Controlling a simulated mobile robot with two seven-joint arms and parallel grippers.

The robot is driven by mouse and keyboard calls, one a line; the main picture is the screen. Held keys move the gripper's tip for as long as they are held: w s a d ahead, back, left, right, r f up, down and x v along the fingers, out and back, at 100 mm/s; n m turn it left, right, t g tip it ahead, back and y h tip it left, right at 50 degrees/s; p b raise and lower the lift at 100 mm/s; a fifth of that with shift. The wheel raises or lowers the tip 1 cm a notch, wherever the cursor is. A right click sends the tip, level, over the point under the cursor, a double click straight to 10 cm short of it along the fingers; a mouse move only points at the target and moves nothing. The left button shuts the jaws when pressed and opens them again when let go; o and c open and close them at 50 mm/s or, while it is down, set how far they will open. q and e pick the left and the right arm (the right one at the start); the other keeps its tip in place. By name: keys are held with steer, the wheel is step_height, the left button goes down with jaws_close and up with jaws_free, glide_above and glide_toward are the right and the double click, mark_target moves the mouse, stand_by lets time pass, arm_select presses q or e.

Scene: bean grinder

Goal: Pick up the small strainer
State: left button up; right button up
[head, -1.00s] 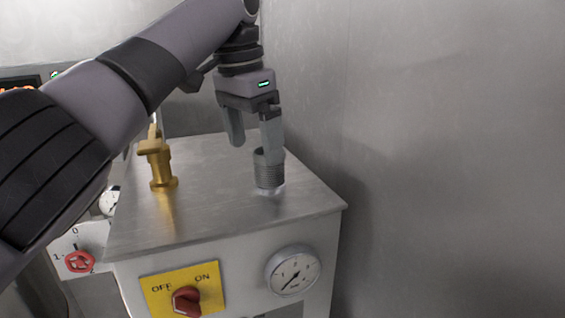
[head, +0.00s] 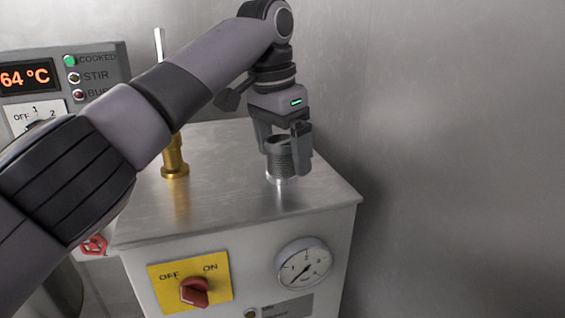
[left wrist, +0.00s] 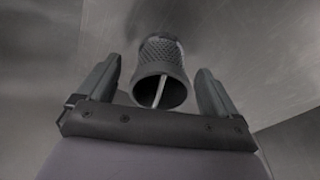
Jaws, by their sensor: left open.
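The small strainer (head: 279,157) is a grey, mesh-walled cup standing upright on the steel top of the machine. In the left wrist view the strainer (left wrist: 161,72) shows its open rim toward the camera, with a thin light bar inside. My left gripper (head: 283,160) points down over it, with one finger on each side of the cup. In the left wrist view the left gripper (left wrist: 163,90) is open, with gaps between both fingers and the strainer. Part of the strainer is hidden behind the right finger in the head view. My right gripper is not in view.
The steel box (head: 225,205) carries a yellow OFF/ON switch plate (head: 190,281) and a round gauge (head: 305,263) on its front. A brass valve (head: 175,160) stands left of the strainer, partly behind my arm. A bare metal wall (head: 450,150) rises close on the right.

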arm_select(q)
step_height(320, 180, down, 2)
steer(key=shift+w+d+f, duration=0.1)
steer(key=c, duration=1.1)
